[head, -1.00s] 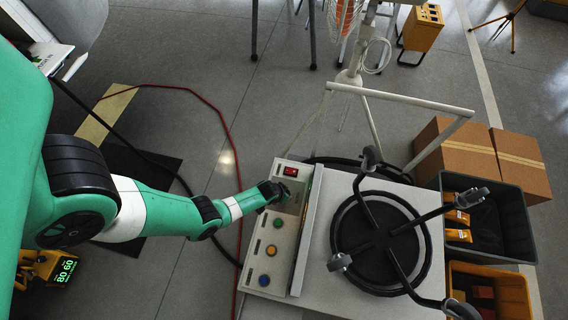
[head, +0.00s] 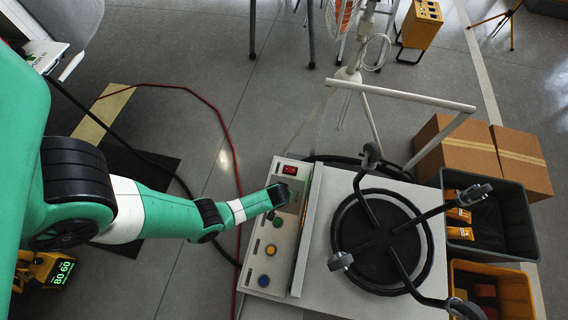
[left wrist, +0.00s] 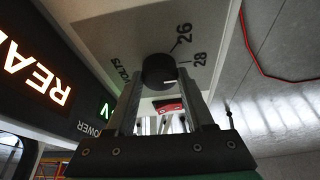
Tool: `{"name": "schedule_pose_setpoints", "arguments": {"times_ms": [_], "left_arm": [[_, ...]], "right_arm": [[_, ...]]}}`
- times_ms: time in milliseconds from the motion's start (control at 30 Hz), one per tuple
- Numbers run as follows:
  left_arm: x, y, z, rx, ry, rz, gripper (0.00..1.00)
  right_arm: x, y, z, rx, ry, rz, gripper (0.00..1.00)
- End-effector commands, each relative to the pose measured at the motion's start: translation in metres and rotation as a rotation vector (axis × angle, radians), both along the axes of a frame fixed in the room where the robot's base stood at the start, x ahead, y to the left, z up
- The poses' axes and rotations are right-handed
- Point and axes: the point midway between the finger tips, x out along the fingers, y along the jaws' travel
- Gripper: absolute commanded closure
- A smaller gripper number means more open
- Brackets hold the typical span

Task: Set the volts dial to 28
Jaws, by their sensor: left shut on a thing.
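The volts dial (left wrist: 159,70) is a round black knob on a pale panel face, with the word VOLTS and the numbers 26 and 28 printed beside it. A short pale mark shows at its lower edge; I cannot tell exactly which number it lines up with. My left gripper (left wrist: 160,84) has its two fingers on either side of the dial and is shut on it. In the head view the left gripper (head: 281,195) is at the upper part of the control panel (head: 259,259) and hides the dial. My right gripper is not in view.
The panel also has a red switch (head: 290,170) and green (head: 278,222), orange (head: 271,249) and blue (head: 264,280) buttons. A lit display (left wrist: 32,70) is beside the dial. A black wheeled base (head: 382,243) lies to the right. Crates and cardboard boxes stand farther right.

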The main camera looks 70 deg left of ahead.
Motion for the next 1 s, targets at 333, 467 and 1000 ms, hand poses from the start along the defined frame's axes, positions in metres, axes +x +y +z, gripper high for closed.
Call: {"name": "schedule_pose_setpoints", "arguments": {"times_ms": [333,467,1000], "left_arm": [[-0.001,0.0,-0.001,-0.002,0.001,0.0,0.17],[0.0,0.0,-0.001,-0.001,0.001,0.0,0.17],[-0.018,-0.026,0.085,-0.001,0.001,-0.003,0.17]], "right_arm": [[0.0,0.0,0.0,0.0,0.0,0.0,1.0],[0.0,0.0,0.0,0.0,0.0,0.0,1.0],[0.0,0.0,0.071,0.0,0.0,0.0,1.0]]}}
